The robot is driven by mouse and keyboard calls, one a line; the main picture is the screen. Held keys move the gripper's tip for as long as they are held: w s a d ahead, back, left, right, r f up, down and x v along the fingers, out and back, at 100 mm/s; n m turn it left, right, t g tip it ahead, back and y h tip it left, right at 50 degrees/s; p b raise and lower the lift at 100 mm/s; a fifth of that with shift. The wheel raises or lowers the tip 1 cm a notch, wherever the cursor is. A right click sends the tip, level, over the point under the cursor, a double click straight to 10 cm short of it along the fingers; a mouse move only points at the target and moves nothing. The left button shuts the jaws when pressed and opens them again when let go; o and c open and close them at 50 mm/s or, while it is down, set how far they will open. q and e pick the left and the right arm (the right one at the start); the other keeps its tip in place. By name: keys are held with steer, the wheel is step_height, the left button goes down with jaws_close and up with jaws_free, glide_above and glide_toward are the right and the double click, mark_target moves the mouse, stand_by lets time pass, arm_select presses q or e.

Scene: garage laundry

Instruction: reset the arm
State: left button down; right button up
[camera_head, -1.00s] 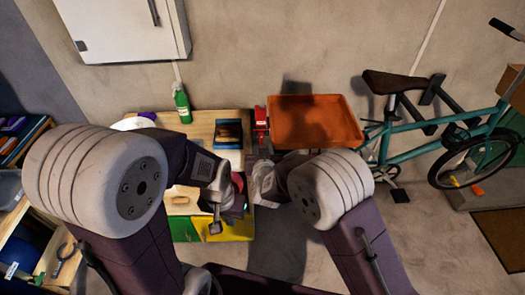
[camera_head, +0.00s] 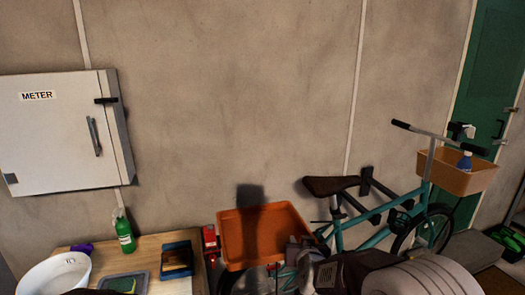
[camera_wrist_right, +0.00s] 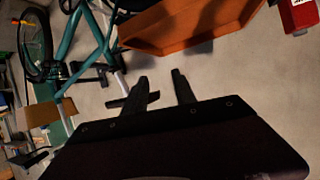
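My right arm comes in at the bottom right of the head view, its wrist and right gripper (camera_head: 300,247) in front of the lower right corner of an orange tray (camera_head: 262,234). In the right wrist view the two dark fingers of this gripper (camera_wrist_right: 161,85) stand apart with nothing between them. The orange tray also shows there (camera_wrist_right: 190,30), beyond the fingers. My left gripper is not in the head view.
A teal bicycle (camera_head: 372,232) leans by the wall, right of the tray. A wooden worktop (camera_head: 160,243) at lower left holds a green bottle (camera_head: 124,235), a white basin (camera_head: 55,275) and a dark blue box (camera_head: 177,258). A white meter cabinet (camera_head: 62,135) hangs above.

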steer(key=s+d+f+g, duration=0.2)
steer(key=s+f+g, duration=0.2)
steer(key=s, duration=0.5)
steer(key=s+d+f+g, duration=0.2)
steer(key=s+f+g, duration=0.2)
steer(key=s, duration=0.6)
steer(key=s+d+f+g, duration=0.2)
steer(key=s+f, duration=0.3)
steer(key=s, duration=0.4)
steer(key=shift+s+d+f+n+g, duration=0.2)
steer(key=shift+s+d+n+g, duration=0.15)
steer(key=shift+g, duration=0.55)
